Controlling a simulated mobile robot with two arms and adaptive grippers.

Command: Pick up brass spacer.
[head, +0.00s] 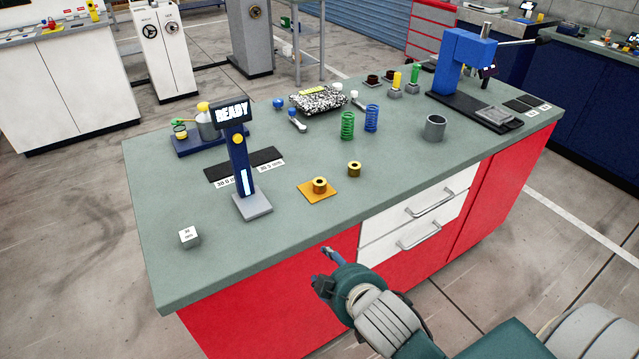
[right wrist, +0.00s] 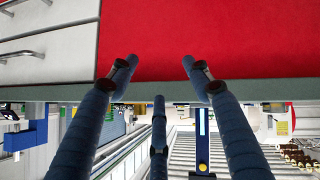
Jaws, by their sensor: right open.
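Two small brass rings with dark holes stand on the grey-green bench top (head: 290,230) in the head view. One brass spacer (head: 320,186) sits on a square orange mat (head: 313,197); the other brass spacer (head: 354,169) stands on bare bench just behind and to the right. I cannot tell which of them is meant. My right gripper (head: 327,262) is in front of the bench's front edge, apart from both rings. In the right wrist view its fingers (right wrist: 160,65) are spread and empty before the red cabinet front. Neither ring is clear there. My left gripper is not in view.
A post with a "READY" display (head: 240,150) stands left of the mat, near a white cube (head: 189,236). Green (head: 347,125) and blue (head: 371,118) springs and a grey cup (head: 433,128) stand behind and right. A blue press (head: 465,62) is at the far right. Bench in front of the rings is clear.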

